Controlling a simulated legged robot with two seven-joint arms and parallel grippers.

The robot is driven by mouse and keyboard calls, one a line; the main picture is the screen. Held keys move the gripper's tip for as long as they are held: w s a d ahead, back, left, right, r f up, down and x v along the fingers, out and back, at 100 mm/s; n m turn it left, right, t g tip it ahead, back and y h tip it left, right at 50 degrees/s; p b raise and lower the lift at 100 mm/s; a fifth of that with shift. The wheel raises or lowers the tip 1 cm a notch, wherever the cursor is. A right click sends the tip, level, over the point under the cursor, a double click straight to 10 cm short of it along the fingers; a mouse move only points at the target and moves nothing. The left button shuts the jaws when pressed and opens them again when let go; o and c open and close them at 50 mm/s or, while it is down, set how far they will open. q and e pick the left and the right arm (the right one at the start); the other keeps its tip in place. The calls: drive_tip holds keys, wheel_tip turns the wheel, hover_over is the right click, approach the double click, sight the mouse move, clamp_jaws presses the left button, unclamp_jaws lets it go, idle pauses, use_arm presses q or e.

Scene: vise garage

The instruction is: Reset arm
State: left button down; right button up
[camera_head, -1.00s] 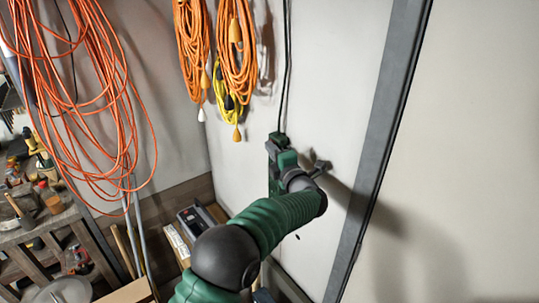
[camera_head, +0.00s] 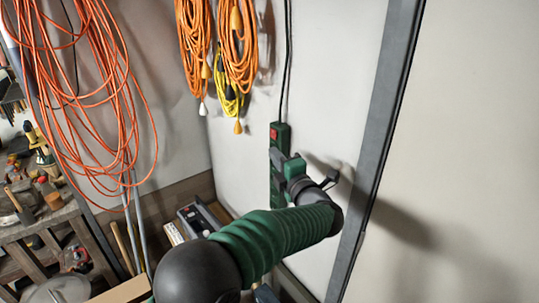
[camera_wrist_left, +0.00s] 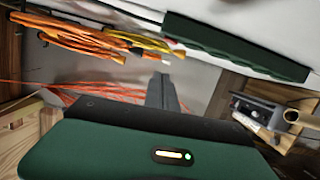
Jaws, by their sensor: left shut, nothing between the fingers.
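My left arm reaches up from the bottom of the head view to the white wall. Its gripper (camera_head: 275,158) is in front of a green power strip (camera_head: 276,196) mounted upright on the wall, and hides part of it. The strip's red switch (camera_head: 274,133) shows uncovered at its top, above the gripper. In the left wrist view the shut, empty grey fingers of this gripper (camera_wrist_left: 163,78) show beyond the green gripper body. The power strip (camera_wrist_left: 235,46) lies across the upper right there, apart from the fingers. My right gripper is in neither view.
Orange cords (camera_head: 237,45) hang on the wall above left, and a large orange cable coil (camera_head: 85,110) hangs further left. A dark metal post (camera_head: 378,140) stands to the right. A cluttered workbench (camera_head: 40,225) is at lower left. The wall right of the post is bare.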

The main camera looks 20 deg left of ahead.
use_arm(q)
drive_tip(key=s+d+f+m+g+h, duration=0.15)
drive_tip(key=s+f+m+h, duration=0.25)
drive_tip(key=f+m+h, duration=0.4)
drive_tip(key=s+d+f+m+h, duration=0.25)
drive_tip(key=f+m, duration=0.25)
drive_tip(key=m, duration=0.5)
drive_tip(key=s+a+f+m+g, duration=0.2)
drive_tip(key=s+f, duration=0.3)
drive_tip(key=s, duration=0.4)
drive_tip(key=s+a+f+m+g, duration=0.3)
drive_tip(key=s+f+g, duration=0.2)
drive_tip(key=s, duration=0.5)
drive_tip(key=s+a+f+m+g+b, duration=0.1)
drive_tip(key=s+a+f+m+g, duration=0.2)
drive_tip(key=s+f, duration=0.3)
drive_tip(key=s, duration=0.3)
drive_tip(key=shift+s+h, duration=0.25)
drive_tip(key=shift+h, duration=0.1)
